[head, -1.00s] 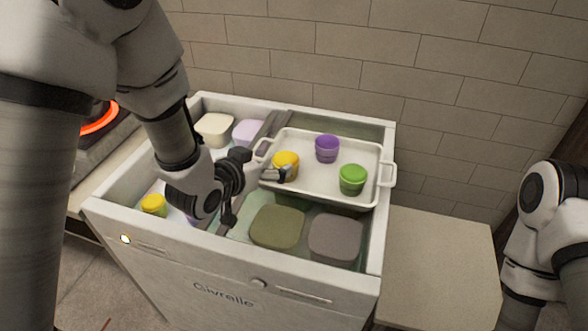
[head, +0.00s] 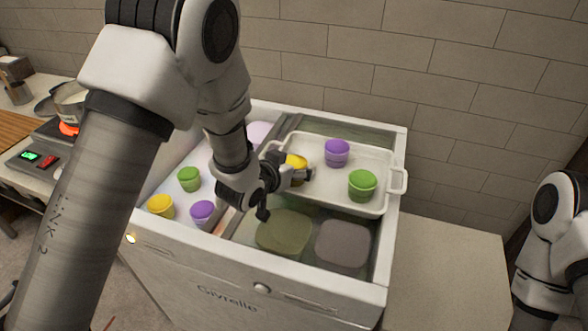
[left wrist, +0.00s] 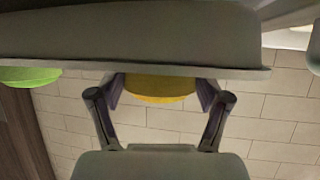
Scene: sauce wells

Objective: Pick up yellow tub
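The yellow tub (head: 297,161) stands in the white tray (head: 376,207), at its left end. My left gripper (head: 299,177) reaches in from the left at the tub and hides much of it in the head view. In the left wrist view the fingers of the left gripper (left wrist: 160,95) are spread on both sides of the yellow tub (left wrist: 160,88). Whether the pads touch it is hard to tell. The tray's rim hides part of the tub there. My right gripper is out of view; only part of that arm shows at the right edge.
A purple tub (head: 337,153) and a green tub (head: 362,185) stand in the same tray. Another yellow tub (head: 160,207), a green one (head: 189,179) and a purple one (head: 202,212) stand in the left well. Dark lids (head: 284,232) lie in front of the tray.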

